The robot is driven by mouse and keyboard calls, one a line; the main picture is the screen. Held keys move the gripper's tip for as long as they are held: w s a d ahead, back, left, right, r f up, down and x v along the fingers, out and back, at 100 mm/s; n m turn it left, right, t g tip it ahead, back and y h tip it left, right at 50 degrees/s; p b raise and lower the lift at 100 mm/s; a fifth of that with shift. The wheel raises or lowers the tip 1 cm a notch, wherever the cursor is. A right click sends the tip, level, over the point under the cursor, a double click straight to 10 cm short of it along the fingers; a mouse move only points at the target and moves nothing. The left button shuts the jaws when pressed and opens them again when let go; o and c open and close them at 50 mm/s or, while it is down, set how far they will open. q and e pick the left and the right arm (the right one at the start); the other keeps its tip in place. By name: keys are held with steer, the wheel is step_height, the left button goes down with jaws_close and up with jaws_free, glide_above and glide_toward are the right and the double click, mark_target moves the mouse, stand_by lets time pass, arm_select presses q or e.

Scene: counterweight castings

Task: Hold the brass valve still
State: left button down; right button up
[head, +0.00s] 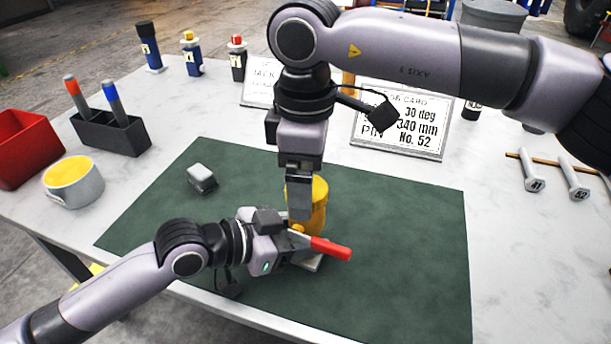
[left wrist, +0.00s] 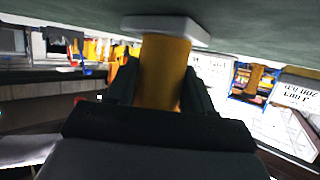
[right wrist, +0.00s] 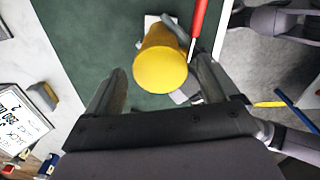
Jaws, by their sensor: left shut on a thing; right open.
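The brass valve (head: 320,204) is a yellow cylinder upright on a pale base plate (left wrist: 168,25), on the green mat. A red handle (head: 331,248) sticks out at its near side in the head view; it also shows in the right wrist view (right wrist: 198,30). My left gripper (head: 298,250) is shut on the lower valve body (left wrist: 163,75), its fingers on either side. My right gripper (head: 300,208) is open, pointing down from above, the valve's round top (right wrist: 160,66) showing between its fingers. It partly hides the valve in the head view.
A small grey block (head: 202,178) lies on the green mat (head: 400,230). A job card (head: 403,125) stands behind. At left are a yellow-filled cup (head: 75,182), a pen holder (head: 110,133) and a red bin (head: 25,148). Numbered pins (head: 573,182) lie at right. The mat's right side is clear.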

step_height(320, 180, up, 4)
steer(key=shift+r, duration=0.1)
steer(key=shift+c, duration=0.4)
